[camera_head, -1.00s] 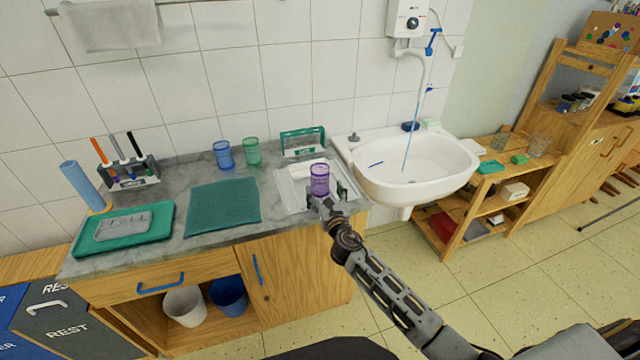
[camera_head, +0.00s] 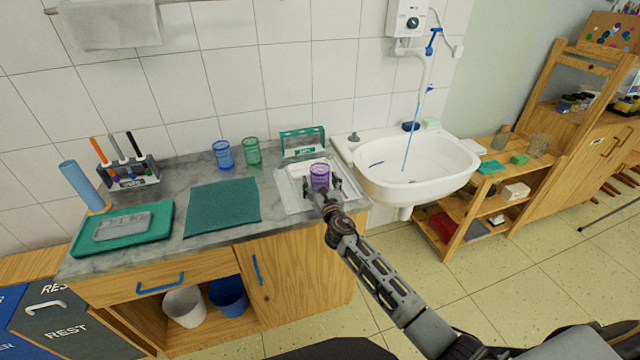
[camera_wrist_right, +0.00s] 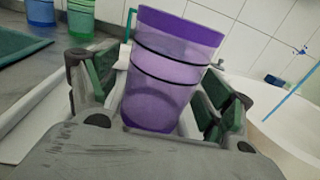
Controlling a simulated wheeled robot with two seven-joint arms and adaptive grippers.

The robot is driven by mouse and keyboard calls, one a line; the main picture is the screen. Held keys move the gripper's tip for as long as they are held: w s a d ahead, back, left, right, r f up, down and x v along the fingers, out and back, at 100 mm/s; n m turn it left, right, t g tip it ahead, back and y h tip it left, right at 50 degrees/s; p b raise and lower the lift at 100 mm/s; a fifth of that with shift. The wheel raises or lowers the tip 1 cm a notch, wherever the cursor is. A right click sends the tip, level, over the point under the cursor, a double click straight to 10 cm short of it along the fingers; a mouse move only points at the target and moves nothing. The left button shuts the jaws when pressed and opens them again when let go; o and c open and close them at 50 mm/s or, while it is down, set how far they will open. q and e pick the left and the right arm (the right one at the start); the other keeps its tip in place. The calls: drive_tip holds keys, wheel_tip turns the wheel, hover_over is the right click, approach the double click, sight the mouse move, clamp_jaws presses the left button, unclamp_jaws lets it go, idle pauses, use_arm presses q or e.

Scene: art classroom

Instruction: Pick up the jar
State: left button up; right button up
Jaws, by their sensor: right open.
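A purple translucent jar (camera_head: 320,174) stands upright on a pale tray (camera_head: 291,200) on the counter. In the right wrist view the jar (camera_wrist_right: 172,70) shows dark bands and sits between the two green-padded fingers. My right gripper (camera_head: 323,188) is open around the jar, with a finger on either side. A gap shows between the jar and the right finger; contact on the left side is unclear. The jar's lowest part is partly hidden by the gripper. My left gripper is not in view.
A blue cup (camera_head: 223,155) and a green cup (camera_head: 252,151) stand behind to the left. A green rack (camera_head: 302,141) is behind the tray. A white sink (camera_head: 415,172) is close on the right. A dark green mat (camera_head: 222,206) lies left of the tray.

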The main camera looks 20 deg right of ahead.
sight(320, 169)
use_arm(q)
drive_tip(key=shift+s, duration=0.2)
use_arm(e)
drive_tip(key=c, duration=1.1)
drive_tip(key=shift+r, duration=0.1)
